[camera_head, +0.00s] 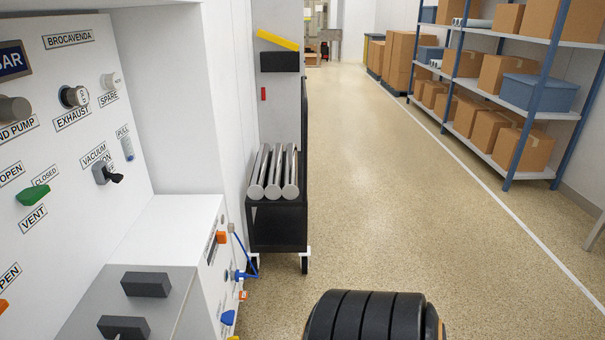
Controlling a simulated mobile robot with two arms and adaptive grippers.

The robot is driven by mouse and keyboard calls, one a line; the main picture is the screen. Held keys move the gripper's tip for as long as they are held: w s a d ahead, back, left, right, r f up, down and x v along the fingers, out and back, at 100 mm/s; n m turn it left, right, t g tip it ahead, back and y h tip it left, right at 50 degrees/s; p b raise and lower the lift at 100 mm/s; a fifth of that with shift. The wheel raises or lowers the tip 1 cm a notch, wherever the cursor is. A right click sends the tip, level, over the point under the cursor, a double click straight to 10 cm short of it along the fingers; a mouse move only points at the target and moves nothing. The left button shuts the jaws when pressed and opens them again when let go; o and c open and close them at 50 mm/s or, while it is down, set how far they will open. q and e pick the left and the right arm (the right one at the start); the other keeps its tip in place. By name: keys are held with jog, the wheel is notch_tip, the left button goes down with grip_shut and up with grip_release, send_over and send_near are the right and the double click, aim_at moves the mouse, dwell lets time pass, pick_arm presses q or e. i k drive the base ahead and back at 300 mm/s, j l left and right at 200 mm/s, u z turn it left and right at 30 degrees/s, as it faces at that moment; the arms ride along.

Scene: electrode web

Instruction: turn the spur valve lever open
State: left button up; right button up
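No label that I can read says "spur", so I cannot tell which lever is the spur valve lever. On the white wall panel at the left, a green lever (33,195) sits between the CLOSED and VENT labels. A dark handle (107,174) sits below the VACUUM label. On the side of the low white cabinet are an orange handle (221,237), a blue handle (228,317) and a smaller orange part (243,295). Neither of my grippers shows.
The low cabinet (165,222) juts out below the panel, with a blue hose (247,275) at its side. A black cart (278,228) bearing metal rolls (273,173) stands beyond it. Shelves with boxes (522,148) line the right. The floor (400,200) between is clear.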

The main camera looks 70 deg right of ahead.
aim_at(228, 318)
jog(key=z, duration=1.65)
jog(key=i+l, duration=0.1)
jog(key=l, duration=0.3)
jog(key=i+l, duration=0.1)
jog(key=l, duration=0.35)
